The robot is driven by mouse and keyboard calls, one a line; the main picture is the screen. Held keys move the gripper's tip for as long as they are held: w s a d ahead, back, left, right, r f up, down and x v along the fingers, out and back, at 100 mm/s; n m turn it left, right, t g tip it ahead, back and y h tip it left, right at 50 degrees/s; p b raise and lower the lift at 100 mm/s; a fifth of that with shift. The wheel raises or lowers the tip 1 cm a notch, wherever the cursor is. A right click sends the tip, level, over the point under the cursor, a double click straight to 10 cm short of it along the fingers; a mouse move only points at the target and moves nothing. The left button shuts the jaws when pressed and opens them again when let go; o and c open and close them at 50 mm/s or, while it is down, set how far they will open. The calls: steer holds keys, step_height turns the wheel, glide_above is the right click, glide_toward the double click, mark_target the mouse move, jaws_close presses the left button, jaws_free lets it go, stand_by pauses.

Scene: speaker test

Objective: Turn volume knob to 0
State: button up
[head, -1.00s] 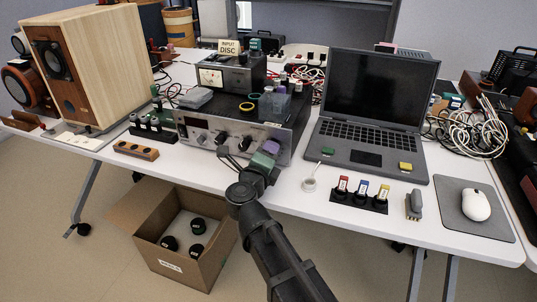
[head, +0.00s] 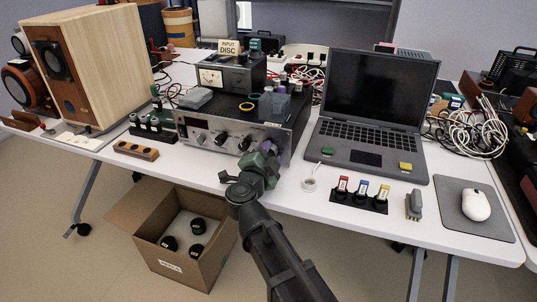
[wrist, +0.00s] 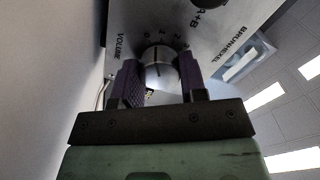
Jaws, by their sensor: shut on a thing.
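The silver amplifier (head: 205,133) stands on the white table with its front panel facing me. In the wrist view, the round metal volume knob (wrist: 158,64) sits between the two purple fingers of my gripper (wrist: 160,82), which is shut on it. The knob's dark pointer line runs nearly straight up in the picture. The word VOLUME is printed to its left, and scale marks curve around its top, too small to read surely. In the head view, my gripper (head: 272,147) is at the right end of the panel and hides the knob.
Two dark knobs (head: 221,138) are on the panel left of my gripper. An open cardboard box (head: 205,262) with black round items is on the floor below the table edge.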

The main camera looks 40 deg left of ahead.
steer(key=shift+n, duration=0.7)
steer(key=o, duration=0.9)
steer(key=v, duration=1)
steer(key=shift+s, duration=0.4)
steer(key=shift+o, duration=0.2)
